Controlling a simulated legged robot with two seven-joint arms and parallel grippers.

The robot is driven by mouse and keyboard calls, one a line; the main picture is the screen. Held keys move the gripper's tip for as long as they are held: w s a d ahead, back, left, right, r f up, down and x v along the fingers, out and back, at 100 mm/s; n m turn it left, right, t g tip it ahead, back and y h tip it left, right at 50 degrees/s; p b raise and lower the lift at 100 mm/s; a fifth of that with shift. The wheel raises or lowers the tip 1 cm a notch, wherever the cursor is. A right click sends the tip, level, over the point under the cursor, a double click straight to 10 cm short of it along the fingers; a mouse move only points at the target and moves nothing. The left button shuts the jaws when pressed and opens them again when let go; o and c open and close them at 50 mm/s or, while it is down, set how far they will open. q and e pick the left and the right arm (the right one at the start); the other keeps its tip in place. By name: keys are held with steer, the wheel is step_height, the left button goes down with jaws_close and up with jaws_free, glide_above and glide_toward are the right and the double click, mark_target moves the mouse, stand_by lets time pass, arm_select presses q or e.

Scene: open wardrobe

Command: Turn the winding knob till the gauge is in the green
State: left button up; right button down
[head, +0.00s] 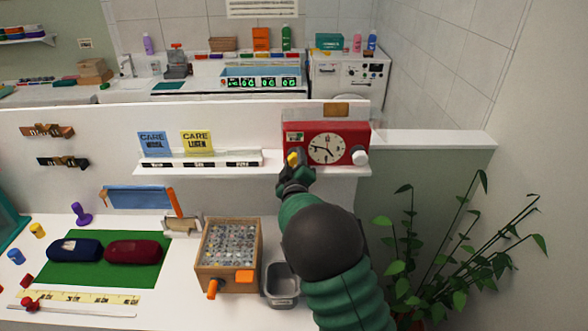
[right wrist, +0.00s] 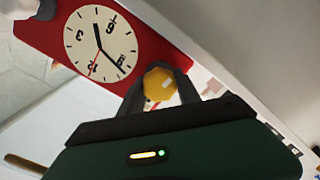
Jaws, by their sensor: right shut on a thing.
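A red clock box (head: 296,128) with a round white dial (head: 325,149) stands on the white shelf. A yellow knob (head: 293,158) sits at its lower left. My right gripper (head: 292,172) reaches up to it from below and is shut on it. In the right wrist view the yellow knob (right wrist: 160,82) is between the two fingers, with the white dial (right wrist: 100,43) beside it. A small pale patch with some green (head: 296,137) shows above the knob. It is too small to read a needle there. My left gripper is out of view.
A white knob (head: 360,157) is at the clock's right end. Blue and yellow care cards (head: 197,142) stand on the shelf to the left. Below are a wooden box of small parts (head: 228,262), a grey bin (head: 281,288) and a green mat (head: 70,274). A plant (head: 440,240) stands at right.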

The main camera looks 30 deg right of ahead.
steer(key=m+b, duration=0.3)
steer(key=m, duration=0.1)
steer(key=f+m+b, duration=0.1)
steer(key=m+b, duration=0.6)
steer(key=b, duration=0.1)
steer(key=shift+s+f+m, duration=0.1)
steer(key=shift+f+m, duration=0.15)
steer(key=shift+m, duration=0.15)
steer(key=m+b, duration=0.8)
steer(key=m, duration=0.2)
steer(key=shift+r, duration=0.2)
steer(key=shift+m, duration=0.4)
steer(key=c, duration=1.1)
jaws_free()
steer(key=shift+r, duration=0.1)
steer(key=shift+o, duration=1.2)
steer(key=shift+r, duration=0.1)
steer(key=shift+r, duration=0.15)
